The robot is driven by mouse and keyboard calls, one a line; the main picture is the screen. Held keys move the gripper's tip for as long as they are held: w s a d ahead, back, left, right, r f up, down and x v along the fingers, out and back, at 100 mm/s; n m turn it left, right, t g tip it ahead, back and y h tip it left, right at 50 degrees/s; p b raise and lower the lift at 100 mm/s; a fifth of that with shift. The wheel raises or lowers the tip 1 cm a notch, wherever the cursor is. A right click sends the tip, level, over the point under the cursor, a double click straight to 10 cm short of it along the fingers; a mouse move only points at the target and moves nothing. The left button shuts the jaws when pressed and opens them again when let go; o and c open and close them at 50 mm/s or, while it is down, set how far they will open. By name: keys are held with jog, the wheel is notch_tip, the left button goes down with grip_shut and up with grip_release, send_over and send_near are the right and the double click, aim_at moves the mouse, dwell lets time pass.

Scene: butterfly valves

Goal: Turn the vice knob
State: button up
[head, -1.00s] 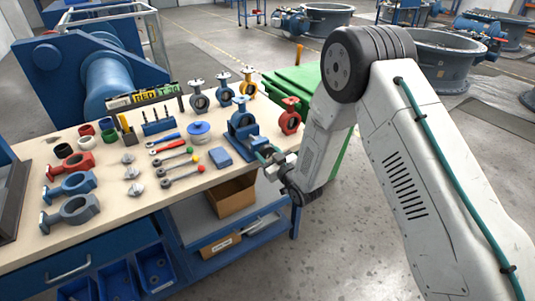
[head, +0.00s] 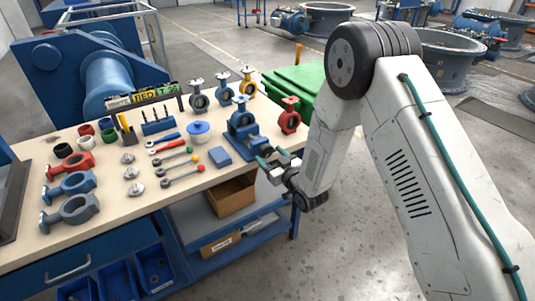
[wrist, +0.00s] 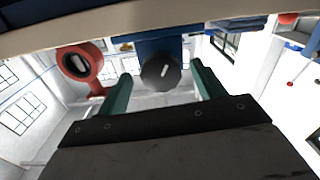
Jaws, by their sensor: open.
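The blue vice (head: 242,128) stands at the bench's right edge in the head view. Its body (wrist: 160,46) also shows at the top of the wrist view. The vice knob (wrist: 161,73) is a dark round disc with a pale mark, facing my wrist camera. My gripper (head: 264,158) is just off the bench edge beside the vice. It is open, with one teal finger on each side of the knob in the wrist view (wrist: 161,80). Gaps show between fingers and knob; how deep the fingers reach is unclear. The knob is hard to make out in the head view.
A red valve (head: 289,118) stands right behind the vice and shows at left in the wrist view (wrist: 80,64). A blue block (head: 220,156) and several tools lie left of the vice. An open cardboard box (head: 232,196) sits on the shelf below.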

jog(key=v, duration=0.5)
jog(key=shift+s+d, duration=0.1)
notch_tip(320, 180, down, 8)
jog(key=s+d+g+h, duration=0.2)
jog(key=g+h, duration=0.1)
jog(key=g, duration=0.1)
jog(key=s+d+m+g+h, duration=0.2)
jog(key=s+d+g+h, duration=0.2)
jog(key=d, duration=0.1)
jog(key=s+d+r+m+g+h, duration=0.1)
jog(key=s+d+r, duration=0.4)
jog(key=s+r, duration=0.6)
jog(key=s+d+r+m+g+h, duration=0.1)
jog(key=s+d+r+m+g, duration=0.1)
jog(key=s+d+r, duration=0.4)
jog(key=s+d+r+m+g+h, duration=0.1)
jog(key=s+d+r, duration=0.5)
jog(key=s+r, duration=0.9)
notch_tip(320, 180, up, 4)
jog(key=shift+s+f+m+g, duration=0.25)
jog(key=shift+s+m+g, duration=0.1)
jog(key=shift+m+g, duration=0.5)
